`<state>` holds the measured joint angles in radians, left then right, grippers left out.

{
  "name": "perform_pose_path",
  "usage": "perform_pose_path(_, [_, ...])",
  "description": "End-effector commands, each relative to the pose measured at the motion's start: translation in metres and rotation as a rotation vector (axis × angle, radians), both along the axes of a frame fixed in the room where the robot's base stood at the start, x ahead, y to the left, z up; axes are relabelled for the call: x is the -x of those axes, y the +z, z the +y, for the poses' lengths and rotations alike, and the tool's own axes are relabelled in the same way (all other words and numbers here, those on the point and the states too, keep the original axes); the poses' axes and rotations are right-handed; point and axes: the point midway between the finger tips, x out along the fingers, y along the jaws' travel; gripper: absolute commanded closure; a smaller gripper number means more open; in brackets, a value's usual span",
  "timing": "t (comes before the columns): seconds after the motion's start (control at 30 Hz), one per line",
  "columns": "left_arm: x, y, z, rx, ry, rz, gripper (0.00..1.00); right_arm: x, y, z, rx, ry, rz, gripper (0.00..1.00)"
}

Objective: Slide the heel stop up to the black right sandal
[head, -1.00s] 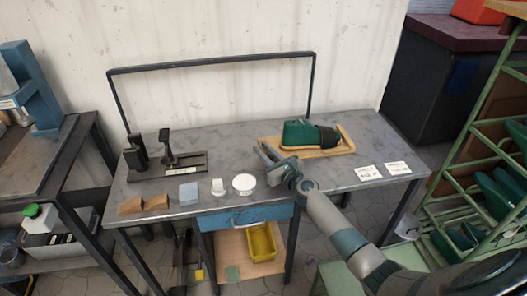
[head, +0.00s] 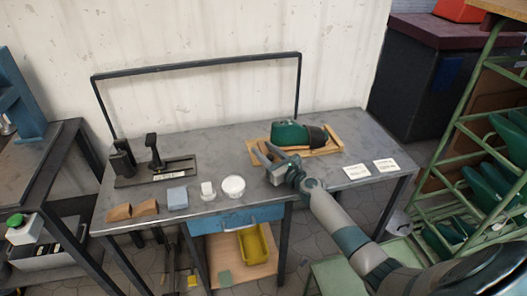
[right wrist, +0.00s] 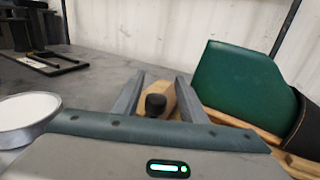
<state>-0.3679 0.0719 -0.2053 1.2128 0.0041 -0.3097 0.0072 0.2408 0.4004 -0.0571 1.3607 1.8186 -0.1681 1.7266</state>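A green foot form (head: 291,133) lies on a wooden board (head: 333,147) at the back right of the table. A black sandal band (head: 316,137) wraps its right end; the band also shows in the right wrist view (right wrist: 306,122). My right gripper (head: 264,154) is at the board's left end. In the right wrist view its fingers (right wrist: 157,96) are apart, with a black knob (right wrist: 156,104) on a wooden piece, apparently the heel stop, showing between them. A gap shows between knob and fingers. The knob is left of the form. My left gripper is not in view.
A white round dish (head: 233,186), a small white item (head: 207,190) and a blue-grey block (head: 178,198) stand along the table's front. A black metal fixture (head: 155,170) is at the left. Two white cards (head: 357,171) lie right of my arm. A black rail stands behind.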

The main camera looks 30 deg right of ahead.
Motion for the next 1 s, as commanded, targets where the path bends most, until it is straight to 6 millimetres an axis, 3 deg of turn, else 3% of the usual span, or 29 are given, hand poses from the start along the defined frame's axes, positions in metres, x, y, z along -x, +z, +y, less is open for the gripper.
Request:
perform_pose_path(0.27, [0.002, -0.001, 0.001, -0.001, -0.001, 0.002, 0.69, 0.003, 0.0, 0.001, -0.001, 0.002, 0.0, 0.61])
perform_pose_path(0.47, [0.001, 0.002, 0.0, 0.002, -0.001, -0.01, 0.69, 0.017, 0.0, -0.001, 0.0, 0.002, 0.001, 0.61])
perform_pose_path(1.0, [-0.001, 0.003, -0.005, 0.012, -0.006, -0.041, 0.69, 0.103, -0.002, -0.014, -0.001, 0.001, 0.002, 0.61])
